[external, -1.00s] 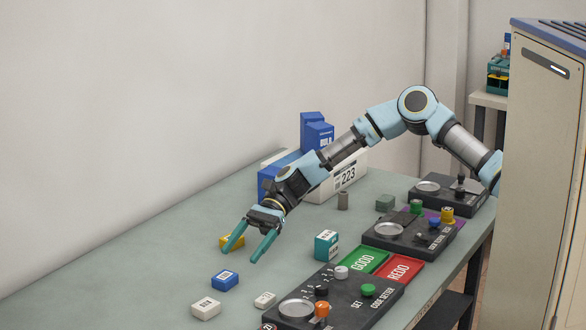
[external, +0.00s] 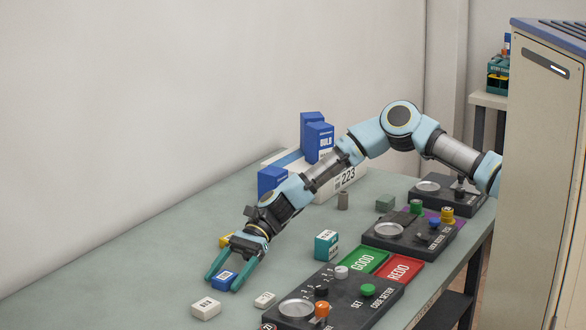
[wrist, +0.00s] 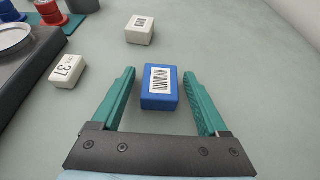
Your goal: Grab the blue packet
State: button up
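The blue packet (external: 225,280) is a small blue block with a white barcode label on top, lying on the table. In the wrist view the blue packet (wrist: 158,98) sits between the two green fingers. My gripper (external: 222,281) is open, its fingers on either side of the packet and low near the table. In the wrist view my gripper (wrist: 160,80) shows a gap between each finger and the packet, wider on the left.
White packets (external: 206,309) and (external: 265,299) lie nearby. A yellow packet (external: 226,240) is partly hidden behind my gripper. A teal packet (external: 326,245) stands further right. A black control panel (external: 338,300) is at the front. The table left of my gripper is clear.

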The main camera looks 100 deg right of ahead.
grip_shut()
dwell(0.4)
